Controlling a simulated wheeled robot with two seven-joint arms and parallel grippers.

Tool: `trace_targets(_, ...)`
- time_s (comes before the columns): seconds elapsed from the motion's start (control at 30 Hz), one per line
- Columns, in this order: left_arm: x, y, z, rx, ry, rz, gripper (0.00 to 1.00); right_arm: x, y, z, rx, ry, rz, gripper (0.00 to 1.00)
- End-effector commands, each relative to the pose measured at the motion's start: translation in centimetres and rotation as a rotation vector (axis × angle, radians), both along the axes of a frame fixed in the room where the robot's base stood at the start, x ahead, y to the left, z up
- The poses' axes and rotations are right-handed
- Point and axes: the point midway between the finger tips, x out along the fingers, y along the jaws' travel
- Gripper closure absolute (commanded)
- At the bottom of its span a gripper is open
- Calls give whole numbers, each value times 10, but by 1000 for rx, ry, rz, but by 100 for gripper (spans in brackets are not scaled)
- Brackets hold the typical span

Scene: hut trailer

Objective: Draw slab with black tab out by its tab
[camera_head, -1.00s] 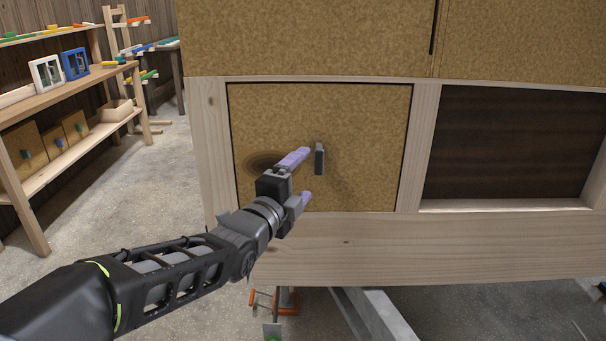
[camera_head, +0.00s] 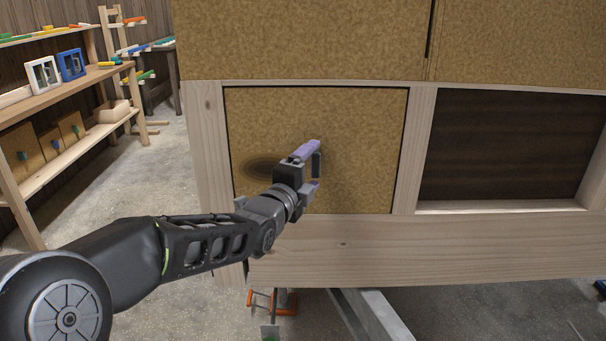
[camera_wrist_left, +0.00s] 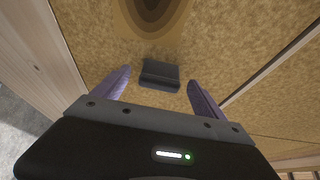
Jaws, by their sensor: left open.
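The slab (camera_head: 365,125) is a tan cork-like panel set in the left opening of a pale wooden frame, with a dark oval mark on its left part. Its black tab (camera_wrist_left: 160,75) stands out from its face. In the head view the tab (camera_head: 317,165) is partly hidden behind my gripper. My left gripper (camera_head: 312,166) is open, with purple fingers at the tab. In the left wrist view the fingers (camera_wrist_left: 158,92) stand apart on either side of the tab, with gaps showing on both sides. My right gripper is out of view.
The wooden frame (camera_head: 320,240) surrounds the slab closely. A dark open bay (camera_head: 510,145) lies to its right, and more tan panels (camera_head: 300,40) are above. Wooden shelves (camera_head: 70,90) with small items stand at the left. Concrete floor is below.

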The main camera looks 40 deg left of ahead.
Motion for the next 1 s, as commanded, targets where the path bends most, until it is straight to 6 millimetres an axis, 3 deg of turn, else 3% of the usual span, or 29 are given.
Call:
trace_targets(0.13,12,2,0,0,1,-1,18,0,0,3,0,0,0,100)
trace_targets(0.43,14,3,0,0,-1,0,18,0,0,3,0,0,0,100)
trace_targets(1.0,14,3,0,0,0,0,64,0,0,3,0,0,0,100)
